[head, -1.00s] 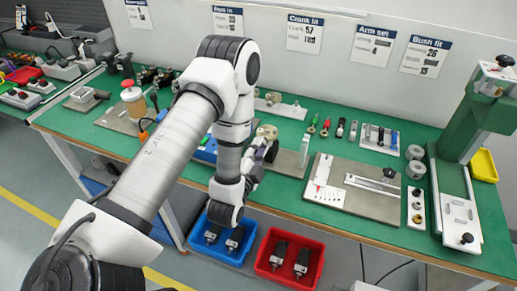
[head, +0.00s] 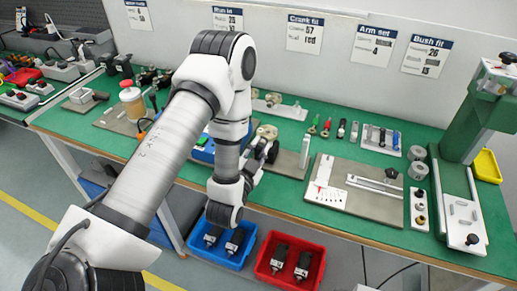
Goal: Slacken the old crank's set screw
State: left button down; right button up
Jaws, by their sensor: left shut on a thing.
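My left gripper (head: 267,152) is low over the green bench, near its front middle. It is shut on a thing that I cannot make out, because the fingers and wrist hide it. A beige, crank-like part (head: 267,131) shows just behind the gripper, close to the fingers. I cannot tell whether they touch. A set screw is too small to see from here. My right gripper is not in view.
A grey plate with a white scale (head: 325,184) lies right of the gripper. A green press (head: 458,165) stands at the far right. A blue bin (head: 250,240) and a red bin (head: 318,262), each holding dark parts, sit below the bench's front edge. Wall cards hang behind.

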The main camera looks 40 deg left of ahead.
pick_arm(q)
jog(key=shift+r, duration=0.1)
jog(key=c, duration=1.3)
grip_release()
jog(key=o, duration=0.3)
jog(key=shift+w, duration=0.15)
notch_tip(320, 180, up, 10)
